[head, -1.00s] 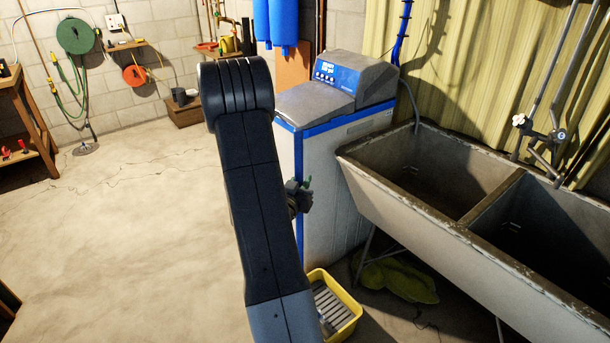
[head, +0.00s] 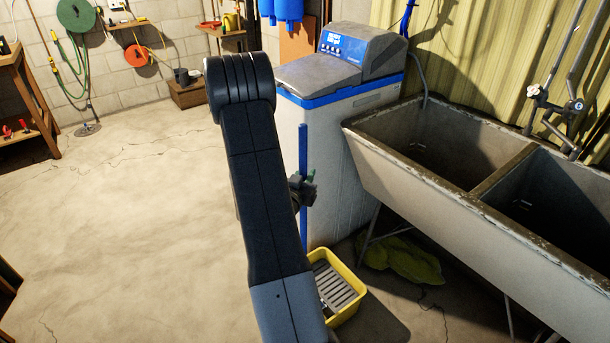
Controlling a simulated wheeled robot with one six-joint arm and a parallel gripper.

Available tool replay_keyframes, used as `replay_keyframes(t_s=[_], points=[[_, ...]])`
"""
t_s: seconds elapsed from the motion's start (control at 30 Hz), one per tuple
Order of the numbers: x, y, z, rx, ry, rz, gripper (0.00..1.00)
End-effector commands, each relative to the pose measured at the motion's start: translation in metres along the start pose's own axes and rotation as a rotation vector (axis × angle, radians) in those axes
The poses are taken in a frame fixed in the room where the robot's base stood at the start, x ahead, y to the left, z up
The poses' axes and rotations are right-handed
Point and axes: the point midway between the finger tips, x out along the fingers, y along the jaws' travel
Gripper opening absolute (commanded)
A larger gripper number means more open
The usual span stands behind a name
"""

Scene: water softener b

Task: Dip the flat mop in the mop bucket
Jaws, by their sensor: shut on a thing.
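The mop bucket (head: 352,313) is a yellow tub on the floor in front of the softener, with a grey slatted grid (head: 337,288) inside. My arm hides its left part. The flat mop's blue handle (head: 303,228) stands nearly upright in front of the softener. My gripper (head: 306,188) is shut on this handle about midway along its visible length, above and slightly left of the bucket. My arm partly hides the gripper and the lower end of the handle. The mop head is not visible, so I cannot tell whether it touches the bucket.
The white water softener (head: 345,180) with blue trim stands just behind the handle. A concrete double sink (head: 430,190) is on the right, with a yellow-green cloth (head: 405,262) on the floor below. Open concrete floor (head: 130,240) lies to the left.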

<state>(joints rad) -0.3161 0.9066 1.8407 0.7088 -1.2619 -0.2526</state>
Motion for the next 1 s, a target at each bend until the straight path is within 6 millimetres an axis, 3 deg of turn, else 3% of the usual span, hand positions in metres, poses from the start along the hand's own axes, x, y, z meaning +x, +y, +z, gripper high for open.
replay_keyframes(t_s=[0.03, 1.0], points=[[0.000, 0.000, 0.011, 0.001, 0.002, 0.000, 0.00], [0.001, 0.000, 0.120, 0.000, 0.001, 0.000, 0.00]])
